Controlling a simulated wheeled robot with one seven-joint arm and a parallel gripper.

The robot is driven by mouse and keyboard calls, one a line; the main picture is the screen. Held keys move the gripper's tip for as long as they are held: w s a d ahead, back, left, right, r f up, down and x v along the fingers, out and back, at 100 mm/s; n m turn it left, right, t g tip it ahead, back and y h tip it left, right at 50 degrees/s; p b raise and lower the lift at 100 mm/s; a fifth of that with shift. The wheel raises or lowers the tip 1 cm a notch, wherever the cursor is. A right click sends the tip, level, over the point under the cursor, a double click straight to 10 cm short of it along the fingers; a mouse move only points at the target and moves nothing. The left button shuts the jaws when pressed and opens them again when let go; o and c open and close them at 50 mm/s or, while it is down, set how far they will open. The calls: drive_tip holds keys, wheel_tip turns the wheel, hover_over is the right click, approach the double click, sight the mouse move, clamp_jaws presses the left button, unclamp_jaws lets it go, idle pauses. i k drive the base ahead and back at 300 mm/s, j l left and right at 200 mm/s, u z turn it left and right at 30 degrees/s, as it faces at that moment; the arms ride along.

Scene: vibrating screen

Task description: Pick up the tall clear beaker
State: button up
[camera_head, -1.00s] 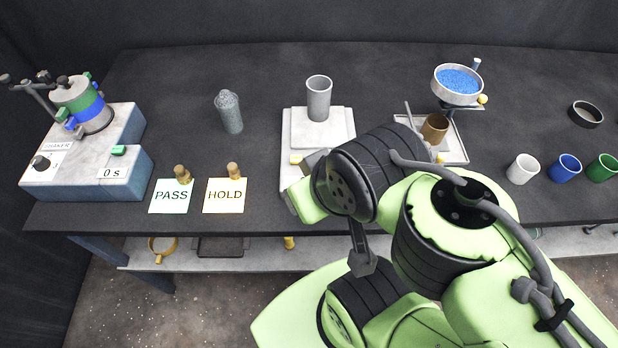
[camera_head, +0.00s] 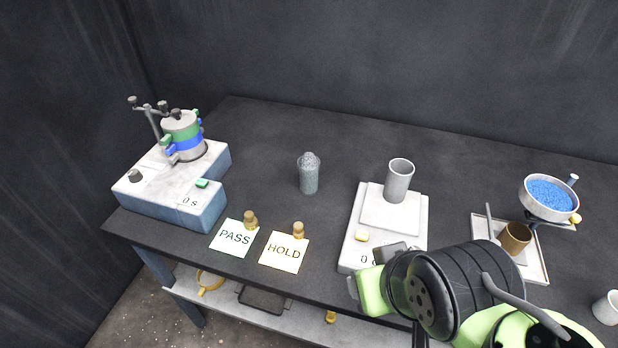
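A tall, see-through grey vessel (camera_head: 309,177) with a rounded, speckled top stands upright on the dark bench, left of the scale; it looks like the clear beaker. A second tall, plain grey open cylinder (camera_head: 398,182) stands upright on the scale's plate (camera_head: 375,217). My arm reaches in from the lower right, its end in front of the scale. Only a small dark part of what may be my gripper (camera_head: 391,253) shows beside the wrist, apart from both vessels. Its fingers are hidden, so I cannot see whether they are open.
A shaker (camera_head: 170,190) with a banded sieve stack stands at the left. PASS (camera_head: 235,239) and HOLD (camera_head: 283,253) cards with brass weights lie at the front. At the right are a tray (camera_head: 535,262) with a brown cup and a raised blue-filled bowl (camera_head: 548,196).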

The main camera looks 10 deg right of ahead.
sight(308, 165)
drive_tip(key=i+j+u, duration=0.15)
drive_tip(key=u, duration=0.2)
drive_tip(key=i+j+u, duration=0.2)
drive_tip(key=u, duration=0.2)
drive_tip(key=j, duration=0.1)
